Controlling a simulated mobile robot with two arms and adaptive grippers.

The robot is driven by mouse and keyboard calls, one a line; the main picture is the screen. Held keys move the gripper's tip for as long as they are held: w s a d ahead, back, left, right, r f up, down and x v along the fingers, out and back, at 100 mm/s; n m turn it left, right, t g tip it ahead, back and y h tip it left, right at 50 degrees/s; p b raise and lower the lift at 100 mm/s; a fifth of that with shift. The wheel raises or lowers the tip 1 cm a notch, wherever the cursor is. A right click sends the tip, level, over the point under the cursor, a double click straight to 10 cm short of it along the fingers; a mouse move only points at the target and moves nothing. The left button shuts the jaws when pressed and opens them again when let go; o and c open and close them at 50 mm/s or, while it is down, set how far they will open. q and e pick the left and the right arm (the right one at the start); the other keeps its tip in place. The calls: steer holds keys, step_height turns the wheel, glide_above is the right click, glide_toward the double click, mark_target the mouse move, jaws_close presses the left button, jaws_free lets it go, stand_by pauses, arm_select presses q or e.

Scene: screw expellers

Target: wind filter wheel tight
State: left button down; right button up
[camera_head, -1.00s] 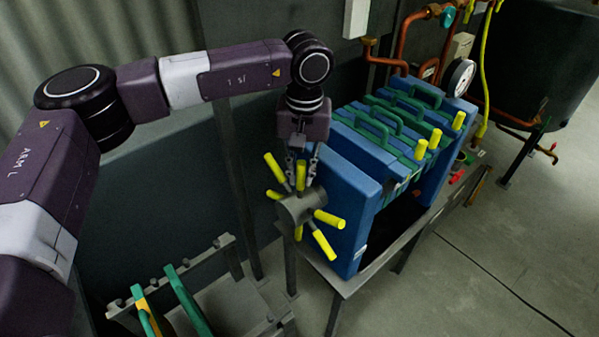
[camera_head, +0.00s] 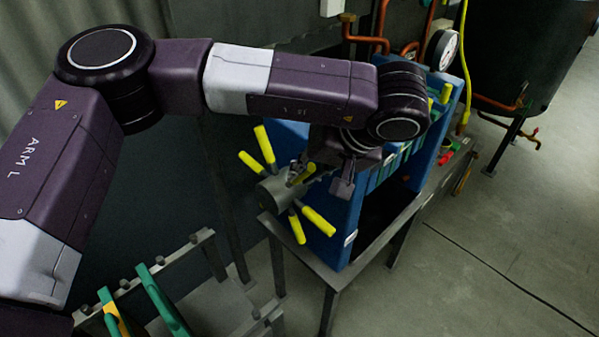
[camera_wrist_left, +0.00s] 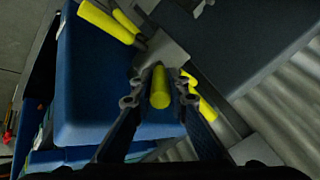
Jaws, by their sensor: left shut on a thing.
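The filter wheel is a grey hub (camera_head: 274,191) with several yellow-tipped spokes, on the near end of the blue filter press (camera_head: 340,228). My left gripper (camera_head: 318,179) is shut on one yellow handle (camera_head: 303,175), which points to the upper right of the hub. In the left wrist view this handle (camera_wrist_left: 160,88) stands between the two fingers of the left gripper (camera_wrist_left: 160,100). Other yellow handles (camera_head: 318,221) point down and up-left, clear of the fingers. My left forearm and wrist hide much of the press top. My right gripper is not in view.
A metal stand (camera_head: 330,285) carries the press. A grey rack (camera_head: 215,290) with green and yellow plates is at the lower left. Copper pipes, a gauge (camera_head: 441,50) and a dark tank (camera_head: 520,60) stand behind. The floor at right is open.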

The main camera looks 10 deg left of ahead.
arm_select(q)
steer(key=shift+s+d+f, duration=0.1)
stand_by(0.3)
steer(key=c, duration=1.9)
jaws_free()
steer(key=v, duration=1.2)
